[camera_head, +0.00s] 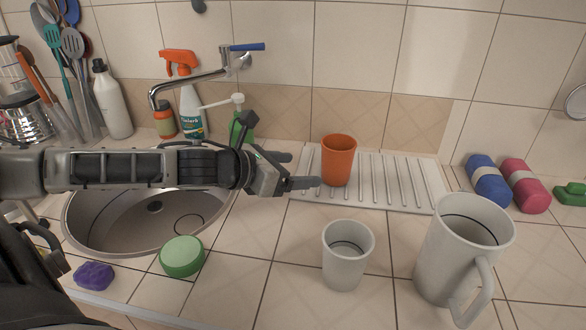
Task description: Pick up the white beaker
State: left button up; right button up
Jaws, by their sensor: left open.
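A white beaker (346,262) stands upright on the tiled counter, right of the middle. It has a thin dark ring inside and no handle. My left gripper (302,172) is open and empty, with its fingers pointing right. It is behind and to the left of the beaker in the picture, apart from it and near an orange cup. My left arm comes in from the left, across the sink. My right gripper does not show.
A large white jug (452,255) stands close right of the beaker. The orange cup (339,163) stands on a white draining rack (415,185) behind. The sink (90,222), a green round container (182,262) and purple sponge (94,275) are left. Counter in front of the beaker is clear.

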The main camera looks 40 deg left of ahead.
aim_at(349, 244)
jog(key=k, duration=1.5)
